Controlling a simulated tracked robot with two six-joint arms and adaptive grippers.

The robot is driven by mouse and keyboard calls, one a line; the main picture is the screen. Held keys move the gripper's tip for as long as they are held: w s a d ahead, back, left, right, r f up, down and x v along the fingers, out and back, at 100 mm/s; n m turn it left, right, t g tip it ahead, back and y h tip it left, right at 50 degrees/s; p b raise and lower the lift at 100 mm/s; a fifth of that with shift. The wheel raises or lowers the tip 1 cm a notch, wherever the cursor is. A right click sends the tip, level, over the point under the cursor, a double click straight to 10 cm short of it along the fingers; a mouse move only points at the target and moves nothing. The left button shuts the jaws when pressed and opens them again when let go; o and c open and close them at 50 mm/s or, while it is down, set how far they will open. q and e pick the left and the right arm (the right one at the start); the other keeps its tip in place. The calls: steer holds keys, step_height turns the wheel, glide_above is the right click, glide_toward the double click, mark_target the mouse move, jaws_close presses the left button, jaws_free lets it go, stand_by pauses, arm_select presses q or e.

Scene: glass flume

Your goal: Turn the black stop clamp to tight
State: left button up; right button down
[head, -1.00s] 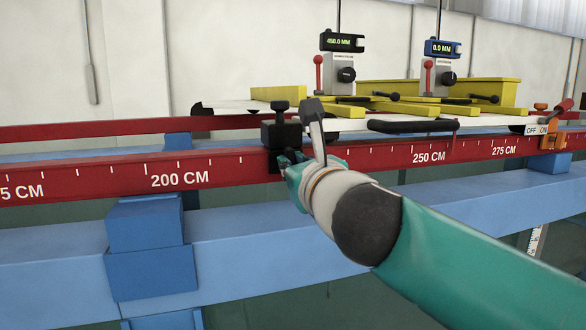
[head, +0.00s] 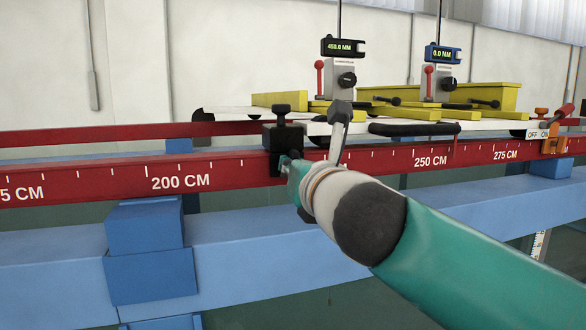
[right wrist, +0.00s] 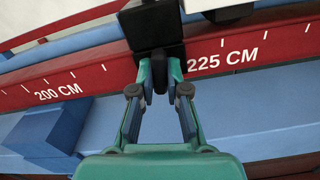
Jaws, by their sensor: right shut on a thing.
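The black stop clamp (head: 283,137) sits on the red rail between the 200 CM mark and the 250 CM mark, with a black knob standing on its top. In the right wrist view the clamp body (right wrist: 152,28) is at the top, just left of the 225 CM mark. My right gripper (right wrist: 161,75) is shut on a small black part at the clamp's lower front, one finger on each side. In the head view my right gripper (head: 288,168) is at the clamp's lower front, its fingertips partly hidden by my wrist. My left gripper is not in view.
The red rail (head: 95,182) with white marks runs across above a blue beam (head: 250,235). A white carriage with yellow bars (head: 440,115) and two digital gauges (head: 343,47) stands behind to the right. An orange clamp with an OFF/ON label (head: 553,138) is at far right.

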steer(key=shift+f, duration=0.25)
steer(key=c, duration=1.3)
jaws_free()
steer(key=shift+o, duration=0.7)
steer(key=shift+r, duration=0.2)
steer(key=v, duration=1.2)
